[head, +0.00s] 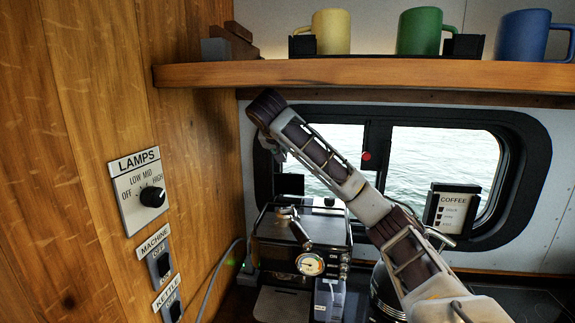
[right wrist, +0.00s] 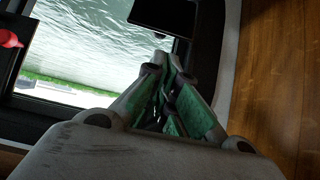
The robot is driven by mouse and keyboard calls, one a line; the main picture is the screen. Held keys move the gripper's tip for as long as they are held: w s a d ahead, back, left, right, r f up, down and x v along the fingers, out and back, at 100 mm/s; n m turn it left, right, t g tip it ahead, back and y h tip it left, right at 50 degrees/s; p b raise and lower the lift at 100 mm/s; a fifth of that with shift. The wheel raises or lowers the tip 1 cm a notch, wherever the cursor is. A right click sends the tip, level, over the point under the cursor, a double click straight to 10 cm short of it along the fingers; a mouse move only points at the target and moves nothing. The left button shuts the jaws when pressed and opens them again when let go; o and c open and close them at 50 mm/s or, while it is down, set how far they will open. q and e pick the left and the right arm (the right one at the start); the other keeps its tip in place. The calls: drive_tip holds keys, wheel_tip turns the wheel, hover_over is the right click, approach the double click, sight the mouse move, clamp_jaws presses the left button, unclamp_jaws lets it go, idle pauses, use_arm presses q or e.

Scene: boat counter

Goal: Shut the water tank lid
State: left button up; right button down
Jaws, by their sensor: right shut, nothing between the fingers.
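The coffee machine (head: 300,240) stands on the counter below the window, with a round gauge on its front. A dark flat panel (head: 290,184) stands upright at its back left and looks like the raised water tank lid. A dark slab (right wrist: 163,14) at the top of the right wrist view seems to be the same panel. My right arm crosses the head view from lower right to upper left, above the machine. My right gripper (right wrist: 172,62) is shut and empty, its green fingers together, apart from the slab in the picture. My left gripper is out of view.
A wooden shelf (head: 370,73) with yellow, green and blue mugs runs above the arm. The wood wall (head: 90,60) with switches is close on the left. A coffee sign (head: 453,209) and a red knob (head: 366,156) are at the window.

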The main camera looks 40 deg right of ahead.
drive_tip(key=shift+a, duration=0.1)
drive_tip(key=p, duration=0.1)
hover_over(287, 178)
wheel_tip(287, 178, down, 5)
drive_tip(key=shift+f, duration=0.15)
drive_tip(key=shift+x, duration=0.8)
drive_tip(key=shift+a+f, duration=0.1)
drive_tip(key=shift+w, duration=0.1)
